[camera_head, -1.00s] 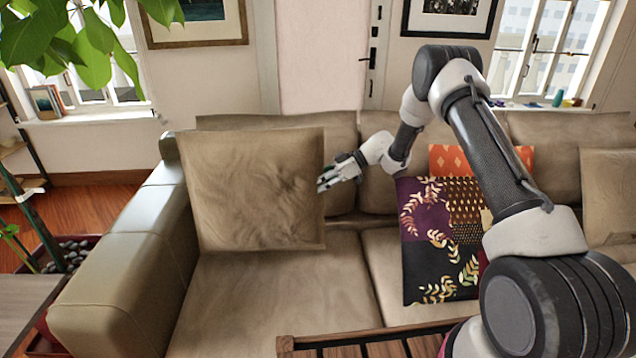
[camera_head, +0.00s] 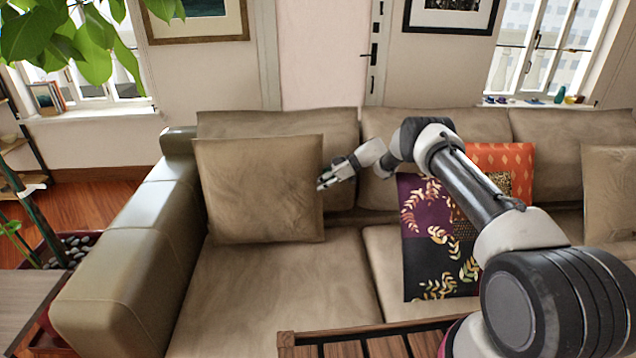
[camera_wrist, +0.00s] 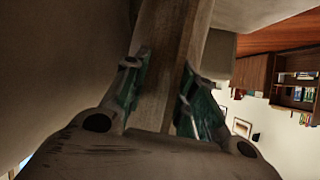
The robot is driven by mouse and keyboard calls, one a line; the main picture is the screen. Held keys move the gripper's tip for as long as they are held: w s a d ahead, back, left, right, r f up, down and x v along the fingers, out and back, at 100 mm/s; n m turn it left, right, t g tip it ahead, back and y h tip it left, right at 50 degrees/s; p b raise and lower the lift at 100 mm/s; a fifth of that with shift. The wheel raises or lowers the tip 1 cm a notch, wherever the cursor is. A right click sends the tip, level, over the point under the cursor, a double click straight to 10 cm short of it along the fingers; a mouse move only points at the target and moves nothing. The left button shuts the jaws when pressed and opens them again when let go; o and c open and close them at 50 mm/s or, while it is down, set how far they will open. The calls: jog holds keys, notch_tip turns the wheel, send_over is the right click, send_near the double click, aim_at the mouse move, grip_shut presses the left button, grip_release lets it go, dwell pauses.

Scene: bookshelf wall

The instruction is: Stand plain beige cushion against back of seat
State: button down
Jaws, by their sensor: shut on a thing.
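The plain beige cushion (camera_head: 258,190) is upright at the left end of the sofa, in front of the left back cushion (camera_head: 290,124). Its lower edge is at or close to the seat (camera_head: 275,285); I cannot tell whether it touches the seat or the back. My gripper (camera_head: 322,186) is at the cushion's right edge, shut on it. In the wrist view, the fingers (camera_wrist: 160,95) lie on both sides of the cushion's edge (camera_wrist: 172,60). The cushion's rear face is hidden in the head view.
The sofa's left armrest (camera_head: 130,270) is beside the held cushion. A wooden-railed piece (camera_head: 350,335) stands at the front. The left seat is clear in front.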

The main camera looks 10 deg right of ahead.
jog(key=shift+w+f, duration=0.1)
jog(key=shift+w, duration=0.05)
jog(key=c, duration=1.1)
grip_release()
jog(key=shift+d, duration=0.1)
jog(key=v, duration=1.2)
jog(key=shift+w, duration=0.1)
